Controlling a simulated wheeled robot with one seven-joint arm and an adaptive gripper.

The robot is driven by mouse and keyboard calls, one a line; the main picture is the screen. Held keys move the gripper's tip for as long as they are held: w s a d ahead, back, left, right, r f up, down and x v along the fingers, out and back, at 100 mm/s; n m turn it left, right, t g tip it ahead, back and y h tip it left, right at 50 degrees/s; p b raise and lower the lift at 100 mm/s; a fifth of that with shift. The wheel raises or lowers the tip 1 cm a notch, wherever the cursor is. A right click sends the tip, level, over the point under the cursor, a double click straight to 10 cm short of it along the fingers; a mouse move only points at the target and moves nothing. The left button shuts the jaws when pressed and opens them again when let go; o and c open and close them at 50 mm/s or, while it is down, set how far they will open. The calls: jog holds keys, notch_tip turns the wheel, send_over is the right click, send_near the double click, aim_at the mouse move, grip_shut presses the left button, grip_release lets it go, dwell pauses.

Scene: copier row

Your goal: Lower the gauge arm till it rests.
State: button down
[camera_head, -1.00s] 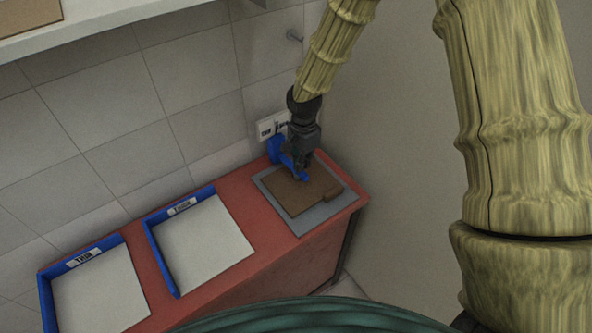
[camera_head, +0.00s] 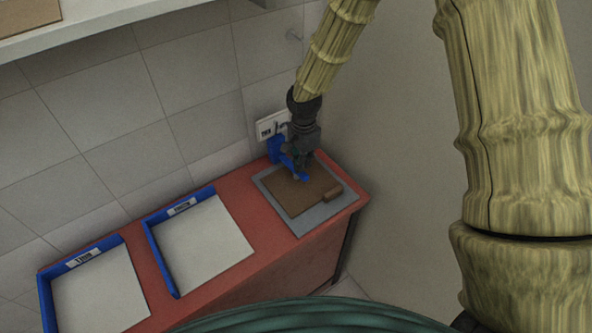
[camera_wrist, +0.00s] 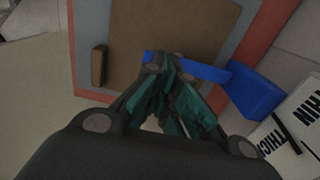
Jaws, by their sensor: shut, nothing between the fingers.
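The blue gauge arm (camera_head: 304,178) reaches from a blue post (camera_head: 275,150) at the wall side out over a brown sheet (camera_head: 298,203) on a grey plate (camera_head: 318,222). In the wrist view the gauge arm (camera_wrist: 205,73) runs left from its post (camera_wrist: 254,90), low over the brown sheet (camera_wrist: 160,25). My gripper (camera_head: 298,174) is shut and empty, pointing down at the arm. In the wrist view my gripper's fingertips (camera_wrist: 167,66) overlap the arm and hide part of it. I cannot tell whether they touch it, or whether the arm touches the sheet.
A small brown block (camera_head: 333,194) sits at the sheet's right edge. A white sign (camera_head: 267,127) is on the wall behind the post. Two blue-edged trays (camera_head: 156,246) (camera_head: 45,298) stand left on the red counter (camera_head: 245,205). A shelf (camera_head: 110,25) overhangs at upper left.

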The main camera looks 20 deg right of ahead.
jog(key=shift+f+b, duration=0.5)
jog(key=shift+f, duration=0.5)
dwell(0.3)
jog(key=shift+r, duration=0.15)
dwell(0.4)
jog(key=shift+r+p, duration=2.4)
jog(key=shift+r, duration=1.05)
jog(key=shift+s+f, duration=0.1)
